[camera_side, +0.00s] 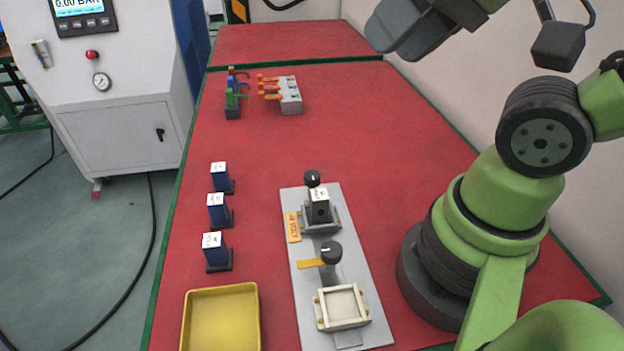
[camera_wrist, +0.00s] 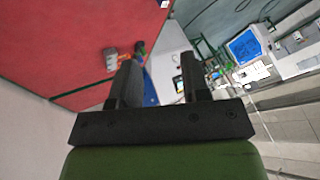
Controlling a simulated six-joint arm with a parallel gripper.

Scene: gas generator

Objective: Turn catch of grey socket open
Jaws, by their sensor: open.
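A grey socket (camera_side: 333,224) sits on a long grey plate (camera_side: 375,322) on the red table. A dark block with a white top (camera_side: 319,206) stands upright in it. A black round knob (camera_side: 312,178) is at the socket's far end; I cannot tell how its catch is turned. A cream square socket (camera_side: 342,307), empty, is nearer on the same plate, with another black knob (camera_side: 331,252) and a yellow strip beside it. My gripper (camera_side: 392,28) is high above the table at the top, far from the plate. In the wrist view my gripper (camera_wrist: 158,75) is open and empty.
Several blue blocks with white tops (camera_side: 217,209) stand left of the plate. A yellow tray (camera_side: 222,318) is at front left. Coloured clamps on stands (camera_side: 285,95) are at the back. A white cabinet (camera_side: 120,90) stands beyond the table.

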